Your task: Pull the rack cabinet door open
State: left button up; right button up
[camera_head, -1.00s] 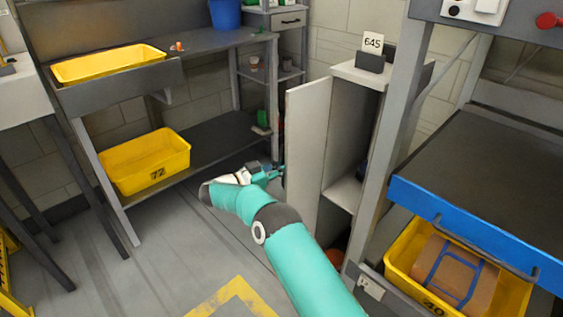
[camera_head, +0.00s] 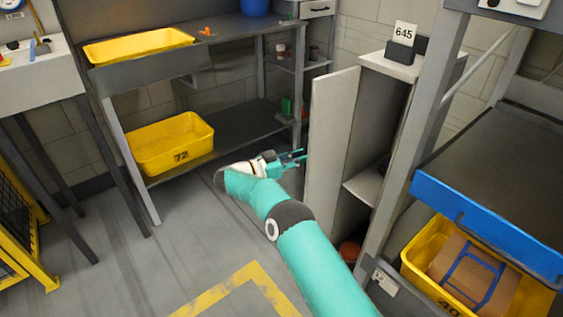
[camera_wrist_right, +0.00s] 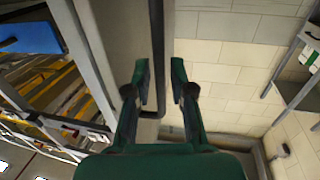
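The rack cabinet (camera_head: 383,140) stands at centre right with its pale grey door (camera_head: 333,150) standing open, swung out toward me; shelves inside show. My right gripper (camera_head: 303,156) is at the left, outer face of the door, at about mid height. In the right wrist view, its two green fingers (camera_wrist_right: 160,78) are spread apart, with the dark door handle bar (camera_wrist_right: 158,45) running between them. A gap shows on each side of the bar, so the fingers are not shut on it. My left gripper is in neither view.
A grey bench (camera_head: 215,47) with yellow bins (camera_head: 170,145) stands left of the cabinet. A conveyor frame with a blue edge (camera_head: 480,228) and a yellow bin (camera_head: 412,268) stands close on the right. The floor before the door is clear.

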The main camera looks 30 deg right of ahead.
jog(key=w+a, duration=0.1)
jog(key=a, duration=0.9)
jog(key=shift+w+f, duration=0.1)
jog(key=shift+w, duration=0.05)
